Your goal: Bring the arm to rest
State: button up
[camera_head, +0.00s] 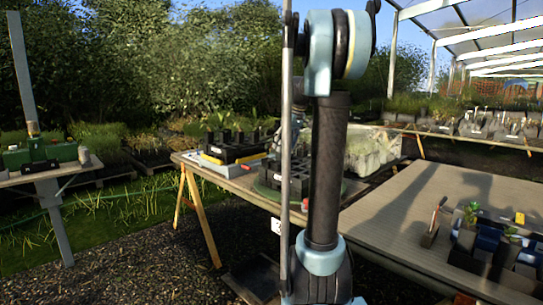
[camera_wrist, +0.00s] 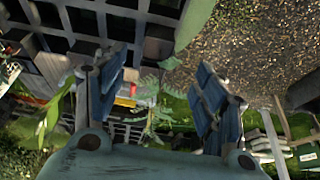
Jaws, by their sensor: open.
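My gripper (camera_wrist: 160,92) shows in the wrist view with its two blue-grey fingers spread wide apart. Nothing is clasped between them. A leafy green seedling (camera_wrist: 152,118) appears in the gap between the fingers, beyond them; I cannot tell how far off it is. In the head view my arm (camera_head: 328,170) stands upright in front of the middle table, bent at the top. It hides part of a dark crate with square cells (camera_head: 292,178) on that table. The gripper itself is mostly hidden behind the arm there.
The middle table (camera_head: 228,178) also bears a black tray of plants (camera_head: 235,145) and a pale stone-like trough (camera_head: 373,149). A nearer table (camera_head: 400,215) on the right holds dark blocks and pots (camera_head: 490,245), with bare boards on its left. Another table (camera_head: 38,178) stands far left. Gravel lies between.

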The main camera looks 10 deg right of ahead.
jog(key=s+a+f+m, duration=0.1)
jog(key=s+f, duration=0.2)
jog(key=s, duration=0.5)
jog(key=s+a+f+m+g+h, duration=0.1)
jog(key=s+f, duration=0.2)
jog(key=s, duration=0.4)
jog(key=s+a+f+m, duration=0.2)
jog(key=s+f, duration=0.1)
jog(key=s, duration=0.5)
jog(key=s+d+f+m+h, duration=0.1)
jog(key=s+f+m, duration=0.2)
jog(key=s+f, duration=1.1)
jog(key=s, duration=0.3)
jog(key=shift+f+h, duration=0.3)
jog(key=shift+f, duration=0.1)
jog(key=shift+w+f, duration=0.2)
jog(key=shift+w, duration=0.25)
